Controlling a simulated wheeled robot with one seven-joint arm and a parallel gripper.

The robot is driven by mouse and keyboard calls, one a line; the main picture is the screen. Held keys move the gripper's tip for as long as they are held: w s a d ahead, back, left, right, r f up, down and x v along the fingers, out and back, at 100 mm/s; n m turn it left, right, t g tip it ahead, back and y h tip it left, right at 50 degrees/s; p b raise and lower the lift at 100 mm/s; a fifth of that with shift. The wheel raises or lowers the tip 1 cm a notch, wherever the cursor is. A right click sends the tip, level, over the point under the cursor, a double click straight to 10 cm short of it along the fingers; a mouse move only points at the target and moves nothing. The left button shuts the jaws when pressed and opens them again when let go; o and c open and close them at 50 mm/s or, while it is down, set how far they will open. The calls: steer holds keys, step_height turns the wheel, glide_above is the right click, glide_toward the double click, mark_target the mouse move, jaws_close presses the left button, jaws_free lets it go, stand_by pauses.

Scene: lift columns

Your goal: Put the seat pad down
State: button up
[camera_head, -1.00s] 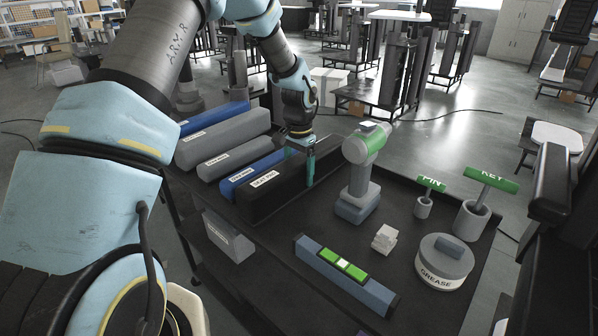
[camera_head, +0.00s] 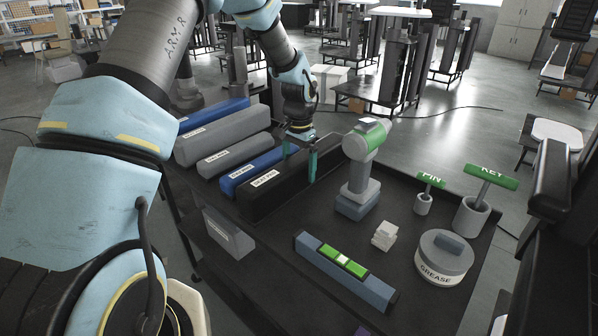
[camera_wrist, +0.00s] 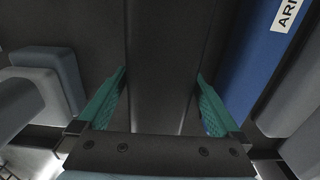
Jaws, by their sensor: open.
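The seat pad (camera_head: 272,196) is a long black block with a white label. It lies on the dark cart top, at the right end of a row of pads. My gripper (camera_head: 299,166) is over the pad's far half, pointing down, with its green fingers spread apart. In the wrist view the fingers (camera_wrist: 161,74) stand on either side of a dark strip, the seat pad (camera_wrist: 165,35). A small gap seems to show beside each finger, but contact is hard to tell.
A blue arm pad (camera_head: 252,172) lies left of the seat pad, with grey pads (camera_head: 222,137) beyond. A grey-green power tool (camera_head: 361,170) stands close on the right. A spirit level (camera_head: 343,270), grease tin (camera_head: 443,262), pin (camera_head: 425,200) and key (camera_head: 474,212) share the cart top.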

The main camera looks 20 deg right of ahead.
step_height(320, 180, up, 11)
steer(key=b, duration=0.2)
steer(key=shift+b, duration=0.4)
steer(key=s+a+n, duration=0.2)
steer(key=a+n, duration=0.3)
steer(key=a, duration=1.2)
steer(key=s+a+f+n+t, duration=0.1)
steer(key=s+a+f+n, duration=0.1)
steer(key=s+a+n, duration=0.4)
steer(key=s+a, duration=0.5)
steer(key=a, duration=0.4)
steer(key=shift+t, duration=0.3)
